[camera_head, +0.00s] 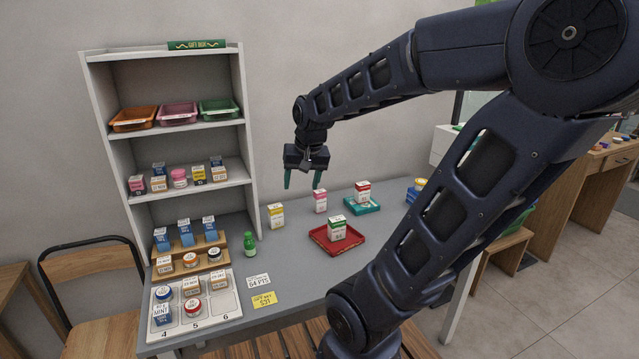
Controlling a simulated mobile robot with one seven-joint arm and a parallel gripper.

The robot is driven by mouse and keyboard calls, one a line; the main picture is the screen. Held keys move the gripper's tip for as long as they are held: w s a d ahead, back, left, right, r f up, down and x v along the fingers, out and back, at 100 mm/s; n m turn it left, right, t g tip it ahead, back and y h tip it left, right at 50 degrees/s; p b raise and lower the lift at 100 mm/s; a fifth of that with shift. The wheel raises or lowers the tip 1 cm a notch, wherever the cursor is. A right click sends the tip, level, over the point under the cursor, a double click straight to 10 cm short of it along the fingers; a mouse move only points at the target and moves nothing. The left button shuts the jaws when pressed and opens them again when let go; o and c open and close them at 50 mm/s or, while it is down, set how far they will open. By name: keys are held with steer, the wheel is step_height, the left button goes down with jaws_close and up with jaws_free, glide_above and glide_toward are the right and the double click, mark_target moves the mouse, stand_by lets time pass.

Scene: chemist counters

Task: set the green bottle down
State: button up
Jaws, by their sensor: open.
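The green bottle (249,244) stands upright on the grey counter (290,262), just right of the stepped wooden rack. Nothing is holding it. My gripper (302,184) is open and empty, with its green fingers pointing down. In the picture it hangs above and to the right of the bottle, clearly apart from it, over the back part of the counter.
A red tray (317,239) with a green-and-white box and a teal tray (352,209) with a red-and-white box lie to the right. A white shelf (249,140) rises at left. Cards (264,299) lie in front.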

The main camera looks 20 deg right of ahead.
steer(key=s+d+r+n+t, duration=0.1)
steer(key=s+r+n, duration=0.1)
steer(key=s, duration=0.6)
steer(key=shift+s+d+r+h, duration=0.25)
steer(key=shift+s+r+h, duration=0.15)
steer(key=shift+r, duration=0.15)
stand_by(0.7)
